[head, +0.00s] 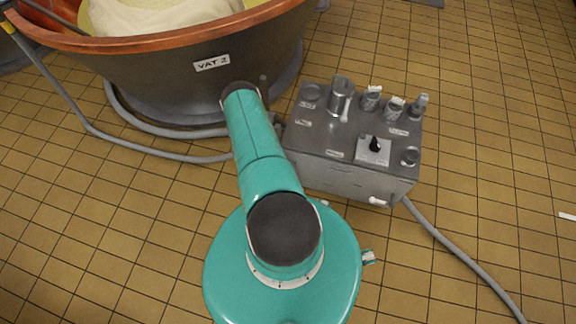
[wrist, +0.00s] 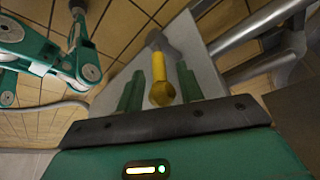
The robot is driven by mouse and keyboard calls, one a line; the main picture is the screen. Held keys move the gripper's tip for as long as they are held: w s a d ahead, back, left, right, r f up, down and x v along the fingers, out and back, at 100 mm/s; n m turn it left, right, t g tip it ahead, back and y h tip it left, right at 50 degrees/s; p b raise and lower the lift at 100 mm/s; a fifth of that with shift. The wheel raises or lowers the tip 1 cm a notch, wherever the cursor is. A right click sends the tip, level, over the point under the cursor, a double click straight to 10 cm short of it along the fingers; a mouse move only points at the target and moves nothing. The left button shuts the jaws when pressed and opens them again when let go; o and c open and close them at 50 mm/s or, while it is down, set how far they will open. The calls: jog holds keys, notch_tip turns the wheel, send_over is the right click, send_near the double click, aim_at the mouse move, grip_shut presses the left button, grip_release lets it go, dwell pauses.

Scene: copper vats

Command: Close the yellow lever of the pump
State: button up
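In the wrist view, the yellow lever (wrist: 159,78) shows between the two green fingers of my gripper (wrist: 157,82). The fingers stand apart, and the lever's rounded end points toward the palm. There is a small gap on its left, while the right finger is very close; I cannot tell whether it touches. The lever's far end meets a grey fitting (wrist: 157,40) in front of a pale grey panel (wrist: 203,65). In the head view, my teal arm hides the gripper and the lever. A grey box (head: 345,178) with knobs stands to the right of the arm; I cannot tell if it is the pump.
The copper-rimmed vat labelled VAT 2 (head: 190,75) stands behind and left of my arm. A grey hose (head: 170,155) curves along its base. Another hose (head: 450,250) runs right from the box. Grey pipes (wrist: 250,30) pass close on the wrist view's right. Tiled floor at right is mostly clear.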

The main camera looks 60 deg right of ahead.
jog(key=shift+x, duration=1.2)
grip_shut()
